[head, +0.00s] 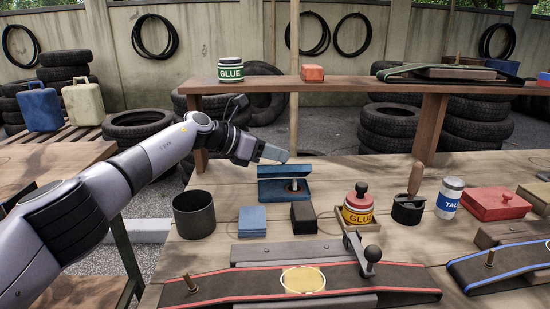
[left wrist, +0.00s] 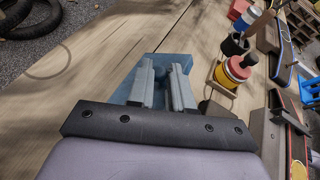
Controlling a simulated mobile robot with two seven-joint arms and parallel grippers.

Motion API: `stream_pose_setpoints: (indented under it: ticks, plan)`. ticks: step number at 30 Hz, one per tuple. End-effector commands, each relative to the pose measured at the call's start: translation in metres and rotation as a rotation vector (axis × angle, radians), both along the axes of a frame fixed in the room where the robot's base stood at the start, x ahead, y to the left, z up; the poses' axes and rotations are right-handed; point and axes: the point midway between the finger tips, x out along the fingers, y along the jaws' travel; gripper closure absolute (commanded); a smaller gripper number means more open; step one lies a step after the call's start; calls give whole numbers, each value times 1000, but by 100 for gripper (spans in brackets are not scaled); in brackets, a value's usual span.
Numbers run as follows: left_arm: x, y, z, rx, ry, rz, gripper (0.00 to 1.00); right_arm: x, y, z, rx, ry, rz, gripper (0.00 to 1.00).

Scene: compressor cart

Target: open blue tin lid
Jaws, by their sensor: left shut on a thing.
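The blue tin (head: 284,196) stands on the wooden bench near the middle of the head view. My right gripper is not in view.
A glue jar (head: 358,205) stands to the right. A wooden shelf (head: 350,84) spans the bench behind the tin.

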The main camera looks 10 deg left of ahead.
Motion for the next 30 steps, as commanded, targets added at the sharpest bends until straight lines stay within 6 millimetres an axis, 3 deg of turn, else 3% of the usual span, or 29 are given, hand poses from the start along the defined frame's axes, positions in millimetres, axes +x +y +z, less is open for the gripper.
stream_pose_setpoints:
  ticks: [19,20,21,22,30]
  plan:
    - [6,6,-1,7,-5,15,100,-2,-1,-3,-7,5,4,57]
    - [6,6,-1,7,-5,15,77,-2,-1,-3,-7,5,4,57]
    - [6,6,-2,8,-5,15,64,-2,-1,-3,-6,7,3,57]
    - [5,6,-1,7,-4,14,58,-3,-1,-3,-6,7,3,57]
    - [4,3,-1,4,-3,8,58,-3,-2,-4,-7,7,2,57]
